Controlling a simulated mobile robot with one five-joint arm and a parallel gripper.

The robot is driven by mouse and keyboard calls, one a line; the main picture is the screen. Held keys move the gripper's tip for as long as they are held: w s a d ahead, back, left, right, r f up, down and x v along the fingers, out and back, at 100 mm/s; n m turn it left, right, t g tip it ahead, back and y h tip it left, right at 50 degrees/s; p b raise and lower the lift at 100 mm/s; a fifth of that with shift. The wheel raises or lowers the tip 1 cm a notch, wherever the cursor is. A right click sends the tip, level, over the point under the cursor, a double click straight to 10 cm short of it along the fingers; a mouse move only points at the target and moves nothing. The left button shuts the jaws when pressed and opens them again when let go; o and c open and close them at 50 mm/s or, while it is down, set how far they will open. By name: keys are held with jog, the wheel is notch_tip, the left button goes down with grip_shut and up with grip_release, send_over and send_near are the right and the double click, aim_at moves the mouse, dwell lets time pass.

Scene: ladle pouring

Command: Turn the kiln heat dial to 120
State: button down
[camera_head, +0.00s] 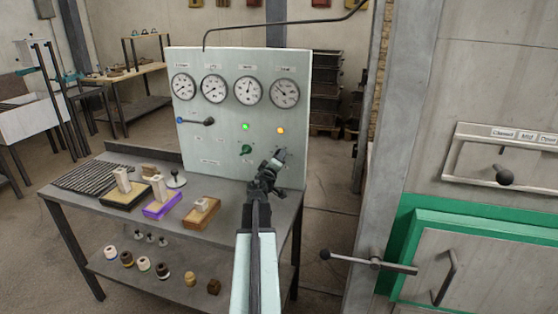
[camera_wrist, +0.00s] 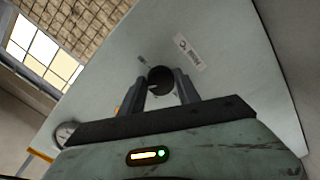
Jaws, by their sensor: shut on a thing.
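A pale control panel (camera_head: 215,130) stands at the back of the grey bench, with a row of gauges, a green lamp (camera_head: 245,127) and an orange lamp (camera_head: 281,130). My gripper (camera_head: 279,158) reaches the panel's lower right, below the orange lamp. In the wrist view, a round black dial (camera_wrist: 160,77) sits between the two fingers of my gripper (camera_wrist: 161,92), which is shut on it. A white label (camera_wrist: 188,52) is beside the dial; I cannot read its setting. In the head view my gripper mostly hides this dial. A green knob (camera_head: 246,149) is to its left.
A lever with a blue end (camera_head: 195,121) is on the panel's left. Stamps and blocks, including one on a purple base (camera_head: 162,205), lie on the bench (camera_head: 85,208). A green-framed door (camera_head: 425,225) with a handle bar (camera_head: 372,263) is at the right.

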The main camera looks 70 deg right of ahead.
dwell(0.4)
jog(key=c, duration=0.9)
grip_release()
jog(key=a, duration=0.7)
jog(key=shift+s+a, duration=0.2)
jog(key=shift+a, duration=0.2)
